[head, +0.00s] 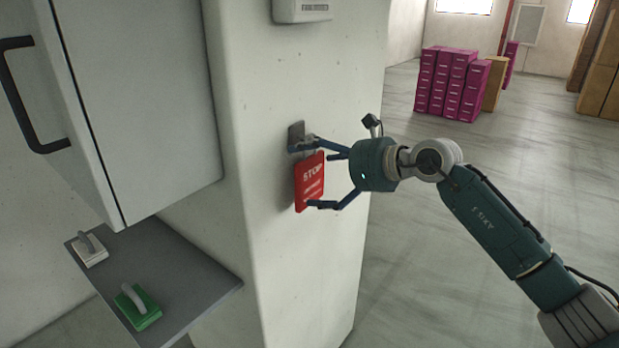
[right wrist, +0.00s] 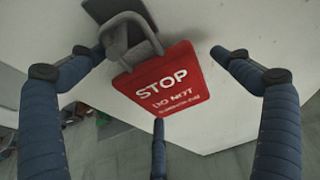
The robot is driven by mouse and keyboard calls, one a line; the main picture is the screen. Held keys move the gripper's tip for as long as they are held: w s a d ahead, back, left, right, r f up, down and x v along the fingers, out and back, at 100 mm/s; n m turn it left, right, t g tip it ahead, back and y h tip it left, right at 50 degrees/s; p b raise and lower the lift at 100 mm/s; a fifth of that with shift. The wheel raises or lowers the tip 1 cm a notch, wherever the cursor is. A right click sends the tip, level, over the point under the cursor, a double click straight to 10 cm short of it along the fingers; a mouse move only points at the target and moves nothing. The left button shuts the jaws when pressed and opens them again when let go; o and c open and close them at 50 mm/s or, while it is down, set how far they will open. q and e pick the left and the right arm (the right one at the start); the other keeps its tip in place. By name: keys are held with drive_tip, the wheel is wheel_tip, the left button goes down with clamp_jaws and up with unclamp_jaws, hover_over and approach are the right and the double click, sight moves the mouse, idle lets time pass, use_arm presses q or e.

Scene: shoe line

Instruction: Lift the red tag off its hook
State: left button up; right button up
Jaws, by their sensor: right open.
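The red tag (head: 309,184) with white STOP lettering hangs by a grey loop from its hook plate (head: 296,133) on the white pillar. In the right wrist view the red tag (right wrist: 165,85) hangs from the grey hook (right wrist: 130,35), its face toward my camera. My right gripper (head: 316,176) is open, with its fingers above and below around the tag. In the right wrist view its fingers (right wrist: 160,75) stand apart on either side of the tag, with a third below; I see no clear grip on it. My left gripper is not in view.
A grey cabinet with a black handle (head: 28,95) is at the left. A grey shelf (head: 190,290) below it holds a green block (head: 140,308) and a white block (head: 90,252) with handles. Magenta boxes (head: 450,85) stand far back on open floor.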

drive_tip(key=shift+d, duration=0.1)
drive_tip(key=c, duration=1.4)
